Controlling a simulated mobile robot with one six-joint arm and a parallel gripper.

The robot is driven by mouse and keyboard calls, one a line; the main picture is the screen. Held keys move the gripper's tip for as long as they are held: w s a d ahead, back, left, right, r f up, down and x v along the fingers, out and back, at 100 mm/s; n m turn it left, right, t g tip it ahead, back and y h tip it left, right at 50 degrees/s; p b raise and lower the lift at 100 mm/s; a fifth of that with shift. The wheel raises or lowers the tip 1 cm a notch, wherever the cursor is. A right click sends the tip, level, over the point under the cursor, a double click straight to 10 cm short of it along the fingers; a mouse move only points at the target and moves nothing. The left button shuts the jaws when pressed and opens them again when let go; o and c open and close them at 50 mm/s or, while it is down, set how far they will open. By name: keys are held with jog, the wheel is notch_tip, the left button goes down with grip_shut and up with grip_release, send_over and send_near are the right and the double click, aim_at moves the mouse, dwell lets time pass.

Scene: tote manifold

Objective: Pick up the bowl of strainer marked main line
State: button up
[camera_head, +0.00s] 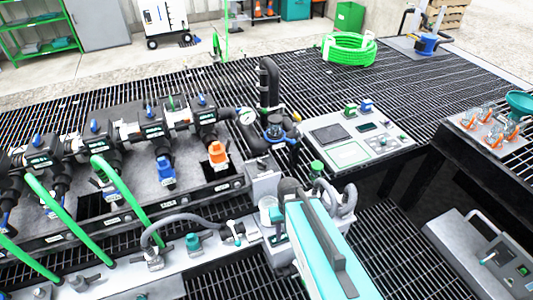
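I cannot read any "main line" mark in this view, so I cannot tell for sure which part is the strainer bowl. A small pale, cup-like part (268,206) stands beside my arm's far end, below a grey box; it may be a bowl, but it is partly hidden. My teal and white arm reaches in from the bottom centre and covers what lies behind it. I cannot make out my gripper's fingers. The black pipe manifold (152,133), with blue and orange fittings, stands on a grey tray at the left.
Green hoses (68,215) slope across the front left. A pressure gauge (247,116) sits by the black pipework. A control panel (350,140) is right of centre. A coiled green hose (348,49) lies behind on the open grating. Orange-and-clear parts (490,125) stand on the right table.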

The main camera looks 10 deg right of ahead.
jog(key=s+f+g, duration=0.1)
jog(key=s+f, duration=0.3)
jog(key=s, duration=0.3)
jog(key=s+f+g, duration=0.2)
jog(key=s+f, duration=0.2)
jog(key=s, duration=0.3)
jog(key=s+d+f+g, duration=0.1)
jog(key=s+f, duration=0.4)
jog(key=s, duration=0.3)
jog(key=shift+m+g, duration=0.3)
jog(key=shift+s+d, duration=0.1)
jog(key=shift+c, duration=0.9)
